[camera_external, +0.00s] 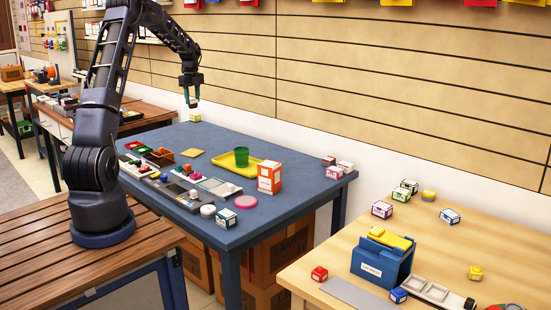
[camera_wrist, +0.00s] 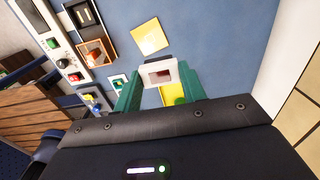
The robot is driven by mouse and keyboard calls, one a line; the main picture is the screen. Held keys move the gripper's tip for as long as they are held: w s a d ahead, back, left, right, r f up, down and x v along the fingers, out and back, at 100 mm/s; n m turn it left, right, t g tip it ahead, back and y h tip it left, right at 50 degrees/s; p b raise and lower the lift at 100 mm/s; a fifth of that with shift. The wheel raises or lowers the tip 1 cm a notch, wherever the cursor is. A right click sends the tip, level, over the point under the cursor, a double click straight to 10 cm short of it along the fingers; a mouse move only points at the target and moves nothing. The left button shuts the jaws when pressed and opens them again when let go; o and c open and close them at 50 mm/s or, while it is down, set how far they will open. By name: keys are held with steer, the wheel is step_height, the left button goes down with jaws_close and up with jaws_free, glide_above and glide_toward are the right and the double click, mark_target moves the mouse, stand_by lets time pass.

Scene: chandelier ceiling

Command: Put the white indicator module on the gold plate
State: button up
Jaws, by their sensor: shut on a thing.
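My gripper (camera_external: 191,100) is raised above the far left part of the blue table. In the wrist view, its green fingers (camera_wrist: 160,86) are shut on a white, square-fronted module (camera_wrist: 149,70) with a dark reddish window, which I take to be the white indicator module. The gold plate (camera_external: 193,153) is a flat yellow square on the blue table, bare on top. It also shows in the wrist view (camera_wrist: 150,37), beyond the held module and apart from it.
A yellow tray (camera_external: 222,162) with a green cup (camera_external: 241,155) lies right of the plate. Open boxes (camera_external: 160,157) and a row of panels (camera_external: 184,194) lie on its near side. An orange-white box (camera_external: 269,177) stands farther right.

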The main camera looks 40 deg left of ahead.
steer(key=s+d, duration=0.1)
steer(key=s, duration=0.2)
glide_above(192, 152)
step_height(192, 152, down, 20)
steer(key=shift+d+f, duration=0.1)
steer(key=shift+d, duration=0.05)
stand_by(0.5)
steer(key=shift+f, duration=0.1)
steer(key=o, duration=1)
steer(key=shift+c, duration=0.2)
